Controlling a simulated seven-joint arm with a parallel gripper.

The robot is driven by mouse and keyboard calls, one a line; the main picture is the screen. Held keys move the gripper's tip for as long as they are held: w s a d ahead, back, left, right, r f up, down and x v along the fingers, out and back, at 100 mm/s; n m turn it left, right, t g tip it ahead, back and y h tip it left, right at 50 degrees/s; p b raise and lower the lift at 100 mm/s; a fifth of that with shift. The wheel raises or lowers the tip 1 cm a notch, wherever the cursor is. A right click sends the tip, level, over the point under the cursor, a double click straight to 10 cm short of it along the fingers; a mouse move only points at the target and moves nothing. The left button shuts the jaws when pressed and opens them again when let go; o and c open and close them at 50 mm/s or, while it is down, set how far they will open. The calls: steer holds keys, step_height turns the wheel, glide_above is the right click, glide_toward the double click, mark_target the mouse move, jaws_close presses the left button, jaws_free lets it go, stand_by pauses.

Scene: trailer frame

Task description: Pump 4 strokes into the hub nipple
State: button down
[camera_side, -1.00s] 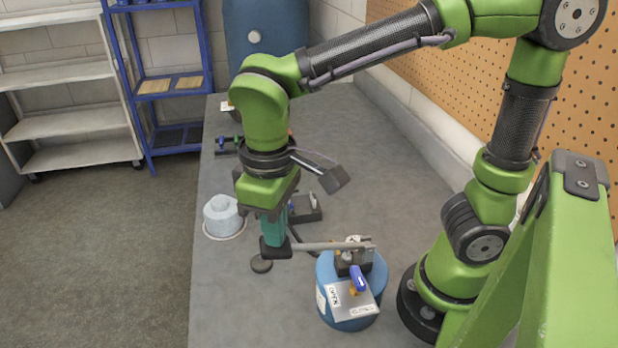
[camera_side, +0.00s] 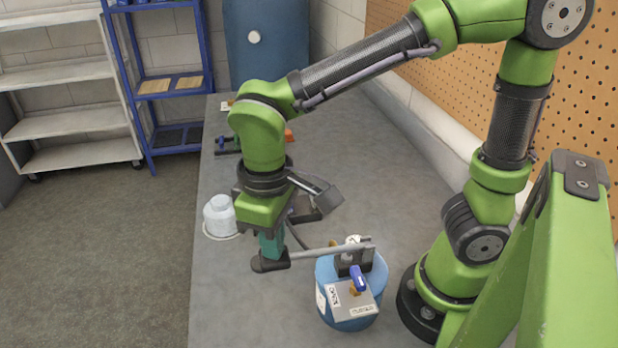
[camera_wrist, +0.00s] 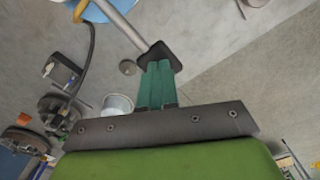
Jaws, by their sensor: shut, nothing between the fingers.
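A blue pump drum (camera_side: 325,270) stands on the grey bench. A grey lever rod (camera_side: 325,252) runs left from its top to a flat black end pad (camera_side: 262,266). My gripper (camera_side: 271,254) has teal fingers pointing down, closed together with nothing between them. The tips are at the top of the pad and seem to touch it; in the wrist view my gripper (camera_wrist: 160,66) also meets the pad (camera_wrist: 161,54). A dark hose (camera_side: 296,236) runs from near the pump toward dark parts (camera_side: 305,208) behind my wrist. I cannot make out the hub nipple.
The far bench has free room.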

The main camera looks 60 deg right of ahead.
steer(key=shift+f, duration=1.05)
